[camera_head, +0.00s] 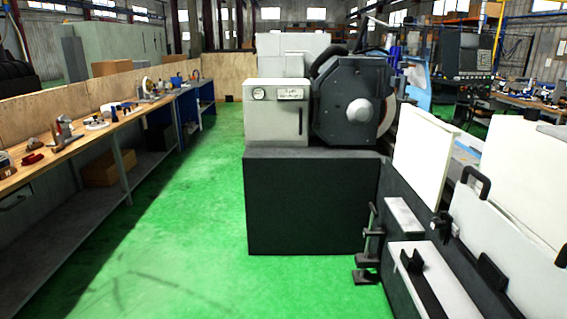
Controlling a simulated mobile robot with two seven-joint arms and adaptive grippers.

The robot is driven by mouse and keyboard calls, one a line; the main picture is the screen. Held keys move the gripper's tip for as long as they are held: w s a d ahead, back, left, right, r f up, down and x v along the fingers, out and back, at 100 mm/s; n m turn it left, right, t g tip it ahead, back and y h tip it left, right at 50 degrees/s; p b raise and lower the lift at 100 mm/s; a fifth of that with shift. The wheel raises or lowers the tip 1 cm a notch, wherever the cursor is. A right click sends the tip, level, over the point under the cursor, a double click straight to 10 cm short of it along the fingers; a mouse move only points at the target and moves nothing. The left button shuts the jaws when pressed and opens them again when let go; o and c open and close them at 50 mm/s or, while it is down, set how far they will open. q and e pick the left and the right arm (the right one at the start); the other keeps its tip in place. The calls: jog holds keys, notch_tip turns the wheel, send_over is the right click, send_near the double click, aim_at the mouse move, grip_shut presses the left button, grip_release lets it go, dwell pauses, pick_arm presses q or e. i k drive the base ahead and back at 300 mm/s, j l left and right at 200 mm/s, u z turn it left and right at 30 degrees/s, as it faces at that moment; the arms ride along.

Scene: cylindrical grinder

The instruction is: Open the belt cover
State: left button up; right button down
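The cylindrical grinder stands ahead of me on a dark base (310,205). A dark grey, many-sided cover (340,95), which looks like the belt cover, is on the side of the wheel head facing me. It has a light grey round boss (360,110) near its middle. The cover appears to sit flat against the housing, and no gap shows. Part of a round wheel or guard (388,105) shows behind its right edge. A pale box with a gauge (275,112) adjoins it on the left. Neither of my grippers is in view.
A long wooden workbench (88,125) with tools runs along the left wall. Green floor (180,220) between bench and grinder is clear. White panels (424,155), a black handle (474,182) and a foot pedal (365,277) are at the right. A control screen (468,58) stands behind.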

aim_at(265, 120)
jog(key=i+u, duration=0.1)
jog(key=i, duration=1.6)
